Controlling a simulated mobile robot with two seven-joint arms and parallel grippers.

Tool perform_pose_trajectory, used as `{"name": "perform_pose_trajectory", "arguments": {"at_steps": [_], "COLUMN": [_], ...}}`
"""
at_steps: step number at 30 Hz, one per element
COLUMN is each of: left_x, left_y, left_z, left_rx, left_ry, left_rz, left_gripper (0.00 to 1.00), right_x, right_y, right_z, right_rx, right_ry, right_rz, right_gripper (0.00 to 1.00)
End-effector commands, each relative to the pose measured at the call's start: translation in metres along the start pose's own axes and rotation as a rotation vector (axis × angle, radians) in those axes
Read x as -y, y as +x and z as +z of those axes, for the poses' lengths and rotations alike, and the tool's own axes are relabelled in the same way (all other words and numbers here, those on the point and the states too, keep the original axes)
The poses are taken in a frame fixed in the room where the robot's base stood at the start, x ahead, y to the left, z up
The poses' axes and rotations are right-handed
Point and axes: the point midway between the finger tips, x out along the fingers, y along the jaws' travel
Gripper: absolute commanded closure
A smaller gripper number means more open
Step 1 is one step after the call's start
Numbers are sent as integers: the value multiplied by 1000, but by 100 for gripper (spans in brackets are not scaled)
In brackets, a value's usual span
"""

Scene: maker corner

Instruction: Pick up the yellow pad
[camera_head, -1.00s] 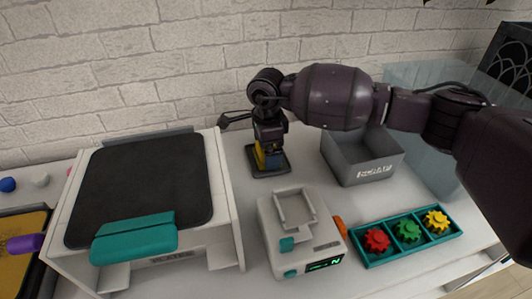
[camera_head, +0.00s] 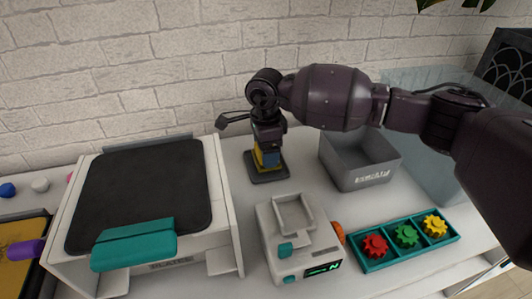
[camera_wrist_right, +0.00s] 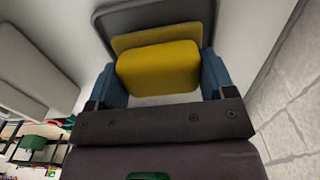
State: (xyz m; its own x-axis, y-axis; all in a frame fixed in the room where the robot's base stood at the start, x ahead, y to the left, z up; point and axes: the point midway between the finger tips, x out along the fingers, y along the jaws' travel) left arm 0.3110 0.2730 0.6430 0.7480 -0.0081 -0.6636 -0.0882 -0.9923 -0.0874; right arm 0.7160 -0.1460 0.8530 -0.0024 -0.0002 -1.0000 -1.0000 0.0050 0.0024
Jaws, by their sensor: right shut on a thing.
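The yellow pad (camera_wrist_right: 160,68) sits between the two blue fingers of my right gripper (camera_wrist_right: 170,85) in the right wrist view. In the head view my right gripper (camera_head: 268,158) points down over a small dark tray (camera_head: 270,179) near the wall, and a little of the yellow pad (camera_head: 257,157) shows beside its fingers. The gripper is shut on the pad. In the wrist view another yellow layer lies just behind the pad, above the dark tray (camera_wrist_right: 150,14). I cannot tell whether the pad touches what is under it. My left gripper is not in view.
A white press with a dark top (camera_head: 140,198) and teal handle stands left of the tray. A white device with a display (camera_head: 297,240) is in front. A grey bin (camera_head: 360,160) stands right, and a teal gear tray (camera_head: 405,241) is at front right.

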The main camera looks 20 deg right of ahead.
Motion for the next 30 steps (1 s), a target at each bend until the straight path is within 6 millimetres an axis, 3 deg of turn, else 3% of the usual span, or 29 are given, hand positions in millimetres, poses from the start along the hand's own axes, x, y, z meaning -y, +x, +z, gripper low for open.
{"name": "perform_pose_trajectory", "arguments": {"at_steps": [1,9,18,24,30], "left_x": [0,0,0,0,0], "left_y": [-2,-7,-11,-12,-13], "left_z": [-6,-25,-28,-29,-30], "left_rx": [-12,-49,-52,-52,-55], "left_ry": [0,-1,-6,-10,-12], "left_rz": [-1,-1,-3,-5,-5], "left_gripper": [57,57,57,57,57], "right_x": [1,0,0,0,0], "right_y": [-16,-86,-152,-176,-185], "right_z": [0,0,0,0,0], "right_rx": [1,1,0,0,0], "right_ry": [0,-1,-1,-1,-1], "right_rz": [-10,-13,-9,-5,-2], "right_gripper": [47,47,47,47,47]}}
